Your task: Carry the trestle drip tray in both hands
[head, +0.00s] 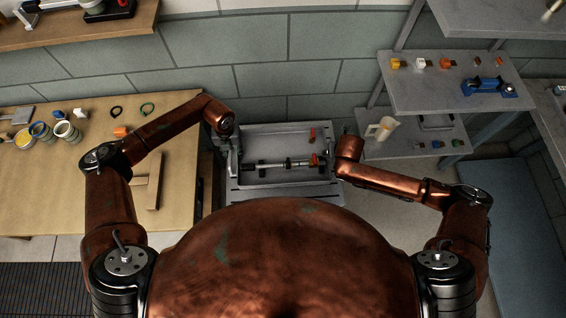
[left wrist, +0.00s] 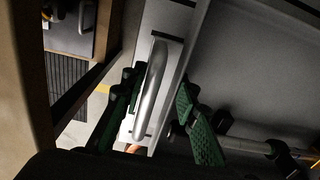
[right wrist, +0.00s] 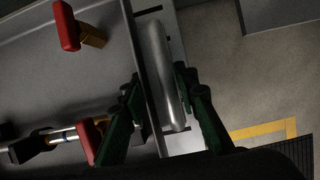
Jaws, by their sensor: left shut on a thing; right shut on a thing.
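The drip tray (head: 262,146) is a grey, shallow rectangular tray in the middle of the head view, in front of the block wall. My left gripper (left wrist: 155,105) is shut on the silver bar handle (left wrist: 152,85) at the tray's left end, green pads on either side. My right gripper (right wrist: 160,105) is shut on the matching handle (right wrist: 163,70) at the right end. In the head view the fingers are mostly hidden by my wrists. A metal rod assembly (head: 285,163) lies in the tray; a red-handled part (right wrist: 67,27) is near its back right corner.
A wooden table (head: 60,185) with rings, tins and blocks stands close on the left. Grey shelves (head: 425,90) on the right hold small parts, a blue tool (head: 490,87) and a pale jug (head: 383,128). A blue mat (head: 500,200) lies at the far right.

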